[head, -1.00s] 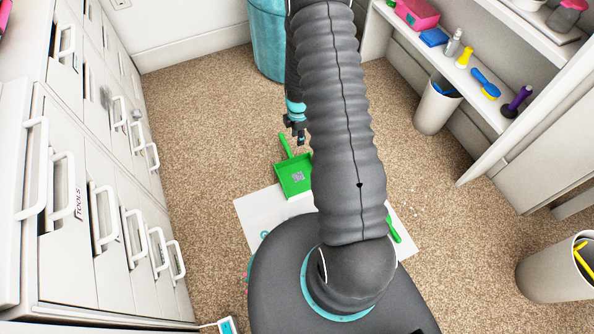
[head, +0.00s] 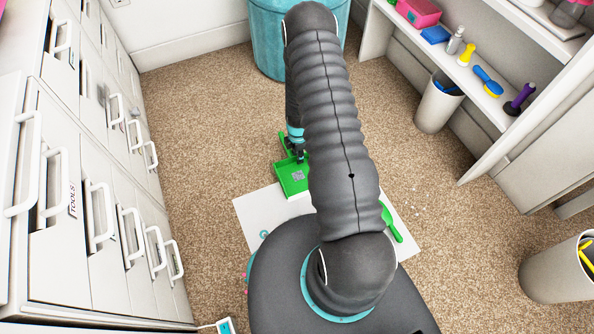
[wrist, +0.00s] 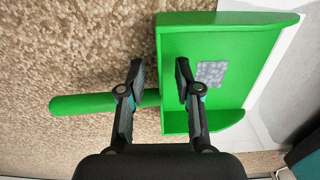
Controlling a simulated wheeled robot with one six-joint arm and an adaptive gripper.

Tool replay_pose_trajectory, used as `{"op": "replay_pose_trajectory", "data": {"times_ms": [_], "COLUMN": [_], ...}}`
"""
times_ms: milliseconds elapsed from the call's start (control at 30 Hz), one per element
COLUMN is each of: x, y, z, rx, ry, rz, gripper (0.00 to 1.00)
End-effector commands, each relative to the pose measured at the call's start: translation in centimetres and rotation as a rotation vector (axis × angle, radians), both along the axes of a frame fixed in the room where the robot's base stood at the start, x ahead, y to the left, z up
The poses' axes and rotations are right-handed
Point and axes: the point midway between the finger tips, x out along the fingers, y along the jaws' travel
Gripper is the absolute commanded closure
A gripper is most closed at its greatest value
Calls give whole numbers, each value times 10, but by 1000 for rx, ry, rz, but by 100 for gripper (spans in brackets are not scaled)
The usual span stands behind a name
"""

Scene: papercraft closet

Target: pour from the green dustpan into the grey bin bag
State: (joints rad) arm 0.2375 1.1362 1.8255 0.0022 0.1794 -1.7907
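The green dustpan (head: 291,180) lies on the floor with its front on a white sheet, and its handle points toward the back. A grey speckled patch shows in its pan. In the wrist view the dustpan (wrist: 230,50) is on the right, with its handle (wrist: 82,104) running left. My gripper (wrist: 160,75) is open above it, one finger over the handle and the other over the pan's rear part. In the head view my gripper (head: 298,157) is low at the handle end of the pan. I cannot make out a grey bin bag.
A teal bin (head: 265,45) stands at the back wall, partly behind my arm. A green brush (head: 392,224) lies on the white sheet (head: 262,212). White drawers (head: 110,190) line the left; shelves and a white bin (head: 437,105) stand right. Carpet on the right is mostly clear.

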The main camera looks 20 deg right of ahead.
Motion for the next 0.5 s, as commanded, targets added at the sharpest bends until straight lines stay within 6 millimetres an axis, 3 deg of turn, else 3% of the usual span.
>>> {"op": "replay_pose_trajectory", "data": {"times_ms": [100,300,433,500], "x": [0,0,0,0], "y": [0,0,0,0], "z": [-10,-10,-10,-10], "rx": [1,0,0,0], "ry": [1,0,0,0], "rz": [0,0,0,0], "gripper": [67,67,99,100]}}
